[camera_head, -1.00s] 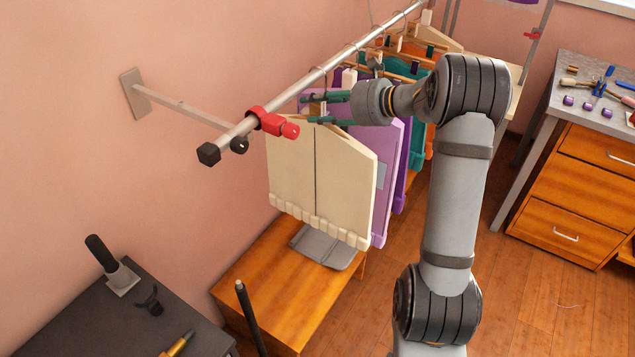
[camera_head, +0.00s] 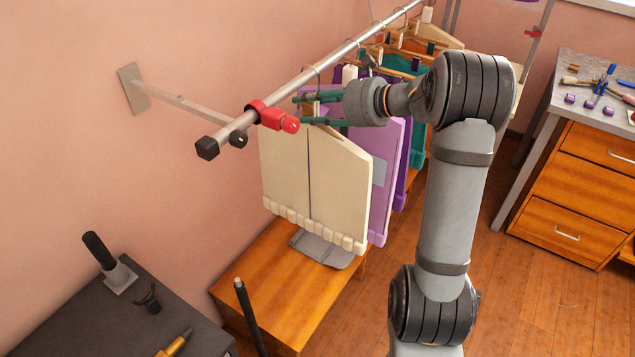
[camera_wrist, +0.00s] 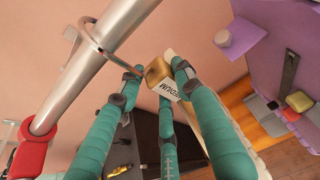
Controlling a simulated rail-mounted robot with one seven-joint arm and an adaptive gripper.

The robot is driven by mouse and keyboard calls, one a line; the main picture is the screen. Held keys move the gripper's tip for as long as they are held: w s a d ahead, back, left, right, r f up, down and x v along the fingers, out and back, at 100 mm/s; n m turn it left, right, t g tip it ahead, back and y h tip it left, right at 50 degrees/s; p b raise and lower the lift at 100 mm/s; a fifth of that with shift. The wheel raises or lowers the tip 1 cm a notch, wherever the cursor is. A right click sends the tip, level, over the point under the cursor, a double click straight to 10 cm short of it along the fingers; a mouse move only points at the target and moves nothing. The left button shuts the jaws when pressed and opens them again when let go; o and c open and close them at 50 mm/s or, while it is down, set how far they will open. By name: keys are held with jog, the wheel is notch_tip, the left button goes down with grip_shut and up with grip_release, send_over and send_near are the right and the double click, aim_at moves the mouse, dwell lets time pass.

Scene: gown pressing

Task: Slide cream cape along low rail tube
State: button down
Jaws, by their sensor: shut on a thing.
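The cream cape (camera_head: 310,180) hangs from a hook on the low rail tube (camera_head: 325,65), near its front end. My gripper (camera_head: 312,108) has green fingers and is shut on the cape's hanger just below the rail. In the wrist view, my gripper (camera_wrist: 160,80) closes around a wooden hanger piece (camera_wrist: 157,71) with a white size tag (camera_wrist: 172,90). The metal hook (camera_wrist: 97,42) loops over the rail tube (camera_wrist: 95,65). Most of the cape is hidden behind the fingers there.
A red clamp (camera_head: 272,116) sits on the rail in front of the cape, with a black end cap (camera_head: 207,148) beyond it. A lilac garment (camera_head: 385,165) hangs close behind the cape, then purple, teal and orange ones. A wooden bench (camera_head: 245,275) stands below.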

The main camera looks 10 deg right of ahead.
jog(key=shift+s+a+r+b, duration=0.15)
jog(key=shift+s+a+b, duration=0.85)
jog(key=shift+s+a, duration=1.1)
jog(key=shift+s, duration=0.1)
jog(key=s+a, duration=0.1)
jog(key=s+a+b, duration=0.1)
jog(key=s+a, duration=0.1)
jog(key=shift+s+a, duration=0.15)
jog(key=shift+s, duration=0.15)
jog(key=shift+f+b, duration=0.3)
jog(key=shift+b, duration=0.25)
jog(key=c, duration=1.2)
grip_release()
jog(key=shift+o, duration=0.4)
jog(key=shift+f, duration=0.1)
jog(key=shift+s, duration=0.1)
